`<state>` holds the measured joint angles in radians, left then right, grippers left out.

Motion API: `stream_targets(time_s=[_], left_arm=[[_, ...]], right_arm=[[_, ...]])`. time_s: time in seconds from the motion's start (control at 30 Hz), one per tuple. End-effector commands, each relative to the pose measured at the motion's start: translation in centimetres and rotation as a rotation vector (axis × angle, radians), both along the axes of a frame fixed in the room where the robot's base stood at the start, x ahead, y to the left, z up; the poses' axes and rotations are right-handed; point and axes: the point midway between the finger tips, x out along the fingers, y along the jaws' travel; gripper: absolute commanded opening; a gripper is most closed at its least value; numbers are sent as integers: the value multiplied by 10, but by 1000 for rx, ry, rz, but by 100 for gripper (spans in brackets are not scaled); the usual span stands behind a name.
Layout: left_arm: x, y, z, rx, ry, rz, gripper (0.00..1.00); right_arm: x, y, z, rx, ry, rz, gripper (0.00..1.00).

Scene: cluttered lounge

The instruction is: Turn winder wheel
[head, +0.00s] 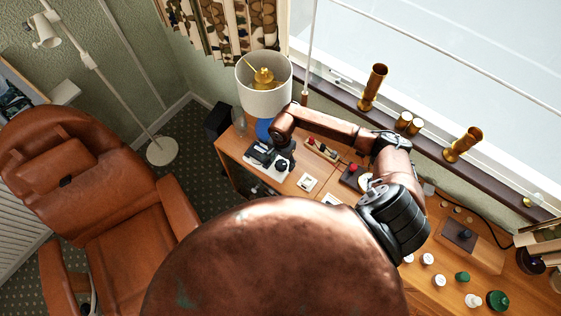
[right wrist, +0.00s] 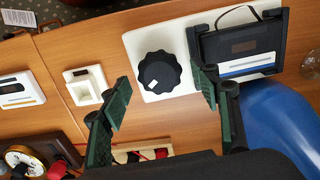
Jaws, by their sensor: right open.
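The winder wheel (right wrist: 158,72) is a black, lobed knob with a small white mark, set on a white plate (right wrist: 134,46) on the wooden desk. My right gripper (right wrist: 165,92) is open, its two green-padded fingers apart and the wheel appearing between them in the right wrist view. I cannot tell whether the fingers touch the wheel. In the head view my right gripper (head: 283,157) hangs over the plate near the lamp, largely hiding the wheel. My left gripper is not in view.
A black-framed device (right wrist: 238,48) stands right beside the wheel, with a blue lamp base (right wrist: 275,120) close by. Small white boxes (right wrist: 86,84) lie to the left. A lamp (head: 264,88), brass vases (head: 373,88) and a leather armchair (head: 120,215) surround the desk.

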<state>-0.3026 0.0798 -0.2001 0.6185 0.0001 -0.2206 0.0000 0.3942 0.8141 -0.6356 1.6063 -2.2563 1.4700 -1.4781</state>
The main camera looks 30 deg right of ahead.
Motion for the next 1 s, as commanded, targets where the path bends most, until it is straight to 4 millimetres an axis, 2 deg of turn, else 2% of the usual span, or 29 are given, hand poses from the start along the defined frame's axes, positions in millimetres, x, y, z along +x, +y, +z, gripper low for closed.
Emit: stream_targets(time_s=[0.33,0.9,1.0], left_arm=[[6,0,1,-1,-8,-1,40],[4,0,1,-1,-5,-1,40],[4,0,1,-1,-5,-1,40]], right_arm=[[1,2,-4,0,0,4,56],[1,2,-4,0,1,5,17],[1,2,-4,0,1,4,15]])
